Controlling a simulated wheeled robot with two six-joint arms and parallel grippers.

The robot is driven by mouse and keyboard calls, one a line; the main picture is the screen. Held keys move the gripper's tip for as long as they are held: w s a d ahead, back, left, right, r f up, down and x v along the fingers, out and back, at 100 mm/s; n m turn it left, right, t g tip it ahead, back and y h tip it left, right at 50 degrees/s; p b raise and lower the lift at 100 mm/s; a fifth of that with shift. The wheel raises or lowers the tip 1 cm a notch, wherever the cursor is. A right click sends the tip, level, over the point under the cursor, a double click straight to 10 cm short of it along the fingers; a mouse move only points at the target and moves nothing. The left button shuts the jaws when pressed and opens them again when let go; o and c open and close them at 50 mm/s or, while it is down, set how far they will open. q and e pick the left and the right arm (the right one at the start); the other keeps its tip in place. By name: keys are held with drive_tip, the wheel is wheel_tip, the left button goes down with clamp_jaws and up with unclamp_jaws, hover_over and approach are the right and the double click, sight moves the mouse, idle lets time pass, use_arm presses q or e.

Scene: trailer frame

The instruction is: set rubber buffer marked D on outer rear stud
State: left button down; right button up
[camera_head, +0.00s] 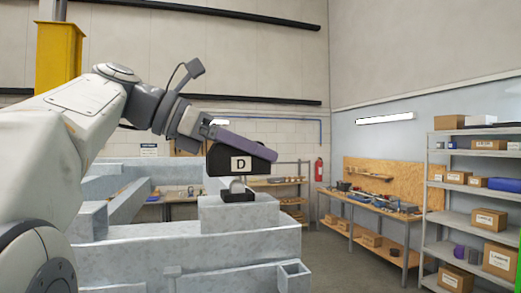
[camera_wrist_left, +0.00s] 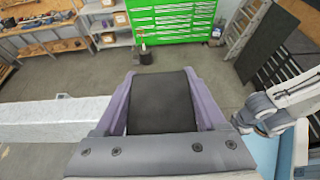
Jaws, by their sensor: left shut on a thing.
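The black rubber buffer (camera_head: 220,160) carries a white label with a D. My left gripper (camera_head: 236,147) is shut on it with its purple fingers; in the left wrist view the buffer (camera_wrist_left: 164,103) fills the space between the two fingers. Directly below the buffer is a short metal stud (camera_head: 237,186) on a dark base, standing on a raised grey block of the trailer frame (camera_head: 180,245). The buffer's underside meets or hovers just over the stud top; I cannot tell which. The stud is hidden in the wrist view. My right gripper is not in view.
A small square grey tube (camera_head: 292,275) juts from the frame's near side. A workbench (camera_head: 372,207) and a shelf rack with boxes (camera_head: 470,190) stand at the right, well away. A green cabinet (camera_wrist_left: 172,18) stands across open floor in the wrist view.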

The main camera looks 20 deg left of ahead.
sight(252, 168)
use_arm(q)
drive_tip(key=shift+f, duration=0.1)
idle(0.3)
drive_tip(key=shift+f+b, duration=1.1)
drive_tip(key=shift+f, duration=0.3)
unclamp_jaws()
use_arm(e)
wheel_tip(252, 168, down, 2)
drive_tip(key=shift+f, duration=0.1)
